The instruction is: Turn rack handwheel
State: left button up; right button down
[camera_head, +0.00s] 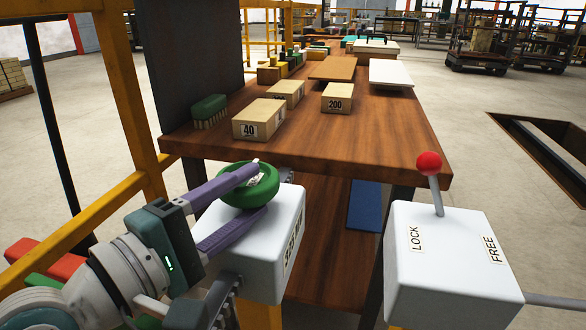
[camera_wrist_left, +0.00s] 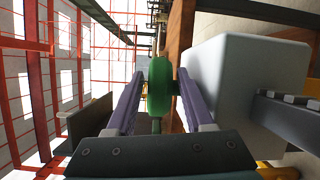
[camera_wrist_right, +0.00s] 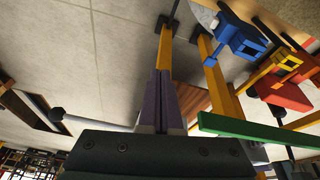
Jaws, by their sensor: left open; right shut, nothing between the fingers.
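The green handwheel (camera_head: 249,186) sits on top of a white box (camera_head: 274,236) that has a label on its right side. My left gripper (camera_head: 256,190) is open with its purple fingers on either side of the handwheel. In the left wrist view the handwheel (camera_wrist_left: 159,86) stands between the two fingers; whether they touch it is hard to tell. My right gripper (camera_wrist_right: 161,74) shows only in the right wrist view, shut with nothing between its fingers, away from the handwheel.
A white box (camera_head: 450,262) marked LOCK and FREE carries a red-knobbed lever (camera_head: 430,165) on the right. Behind is a wooden table (camera_head: 390,135) with labelled blocks (camera_head: 260,118) and a green brush (camera_head: 209,110). A yellow post (camera_head: 125,85) stands close on the left.

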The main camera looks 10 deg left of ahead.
pick_arm(q)
jog(key=shift+w, duration=0.1)
jog(key=shift+c, duration=0.3)
grip_shut()
